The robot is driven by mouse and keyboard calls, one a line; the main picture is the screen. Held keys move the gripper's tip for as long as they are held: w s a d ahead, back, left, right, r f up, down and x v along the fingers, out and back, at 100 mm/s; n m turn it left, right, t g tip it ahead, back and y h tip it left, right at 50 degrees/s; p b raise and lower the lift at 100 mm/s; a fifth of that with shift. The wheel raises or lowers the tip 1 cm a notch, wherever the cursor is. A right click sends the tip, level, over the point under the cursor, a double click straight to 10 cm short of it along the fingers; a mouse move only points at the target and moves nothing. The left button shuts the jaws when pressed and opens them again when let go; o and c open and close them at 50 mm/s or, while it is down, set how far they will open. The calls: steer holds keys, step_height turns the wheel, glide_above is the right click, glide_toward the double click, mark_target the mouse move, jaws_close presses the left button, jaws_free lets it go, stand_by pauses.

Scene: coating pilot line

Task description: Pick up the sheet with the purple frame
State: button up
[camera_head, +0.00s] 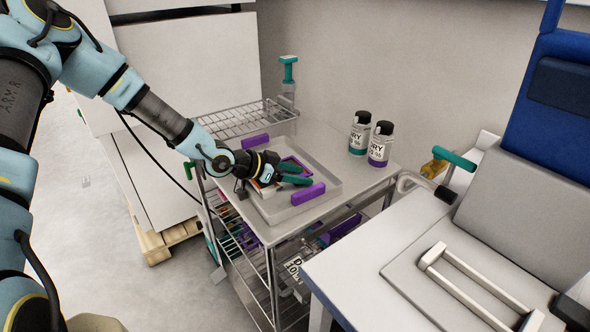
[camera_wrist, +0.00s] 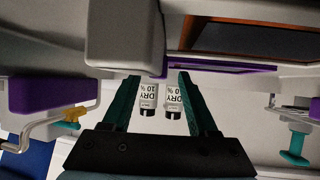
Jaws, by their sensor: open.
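The sheet with the purple frame (camera_head: 297,161) lies in a grey tray (camera_head: 324,181) on top of the cart, partly hidden by my gripper in the head view. In the wrist view its purple edge (camera_wrist: 222,68) and dark, brown-bordered face show at the top, just beyond the fingertips. My gripper (camera_head: 306,174) reaches low over the tray with its teal fingers apart. In the wrist view the space between the fingers (camera_wrist: 158,78) shows no held thing. I cannot tell whether a finger touches the frame.
Purple blocks stand at the tray's far side (camera_head: 254,141) and near side (camera_head: 308,194). Two labelled bottles (camera_head: 360,132) (camera_head: 380,144) stand at the cart's back right. A wire rack (camera_head: 240,120) adjoins the cart's far left. A white bench (camera_head: 390,270) stands at right.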

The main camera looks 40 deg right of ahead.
jaws_close()
stand_by(0.5)
